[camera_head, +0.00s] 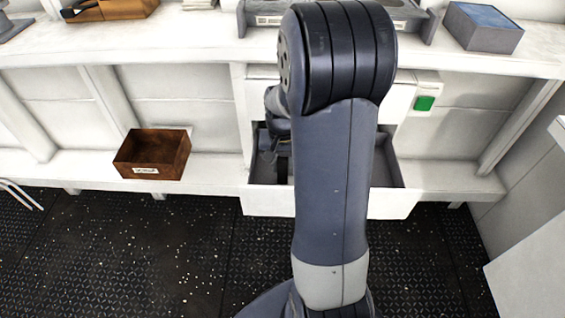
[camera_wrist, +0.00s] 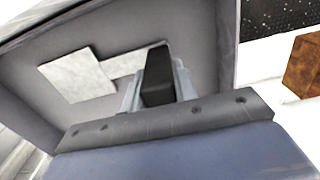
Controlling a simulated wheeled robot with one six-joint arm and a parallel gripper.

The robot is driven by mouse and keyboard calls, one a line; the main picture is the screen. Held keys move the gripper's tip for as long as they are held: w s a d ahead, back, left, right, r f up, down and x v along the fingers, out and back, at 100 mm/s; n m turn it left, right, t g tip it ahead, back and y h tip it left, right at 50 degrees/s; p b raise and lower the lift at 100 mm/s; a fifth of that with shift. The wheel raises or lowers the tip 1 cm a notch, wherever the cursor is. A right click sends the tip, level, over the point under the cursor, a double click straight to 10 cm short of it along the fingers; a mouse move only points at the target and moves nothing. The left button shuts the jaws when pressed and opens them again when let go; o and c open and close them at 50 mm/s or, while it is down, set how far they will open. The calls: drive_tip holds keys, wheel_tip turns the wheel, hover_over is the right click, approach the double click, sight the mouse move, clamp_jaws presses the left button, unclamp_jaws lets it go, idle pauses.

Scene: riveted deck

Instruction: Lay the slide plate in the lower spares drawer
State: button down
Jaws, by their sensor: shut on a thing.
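The lower spares drawer (camera_head: 264,203) is pulled open below the bench, with a white front and grey inside. My gripper (camera_head: 282,165) reaches down into its left part, mostly behind my arm in the head view. In the wrist view my gripper (camera_wrist: 158,75) is shut on the slide plate (camera_wrist: 77,74), a pale grey piece with a squarish broad part and a narrower strip running to the jaws. The plate is over the drawer's grey floor (camera_wrist: 190,35). I cannot tell whether it touches the floor. The plate is hidden in the head view.
A brown open box (camera_head: 152,155) stands on the low ledge left of the drawer. A green square (camera_head: 424,103) is on the white frame at right. A grey-blue box (camera_head: 483,27) and a grey tray (camera_head: 410,22) stand on the bench above. The drawer's walls close around my gripper.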

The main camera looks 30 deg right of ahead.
drive_tip(key=shift+f, duration=0.3)
drive_tip(key=c, duration=1)
unclamp_jaws()
drive_tip(key=shift+c, duration=0.2)
wheel_tip(320, 180, up, 11)
drive_tip(key=shift+f+p, duration=0.1)
drive_tip(key=shift+p, duration=0.9)
drive_tip(key=shift+f, duration=0.1)
wheel_tip(320, 180, down, 11)
drive_tip(key=shift+r+b, duration=0.1)
drive_tip(key=shift+b, duration=1.1)
drive_tip(key=shift+r+p, duration=0.3)
drive_tip(key=shift+r, duration=0.15)
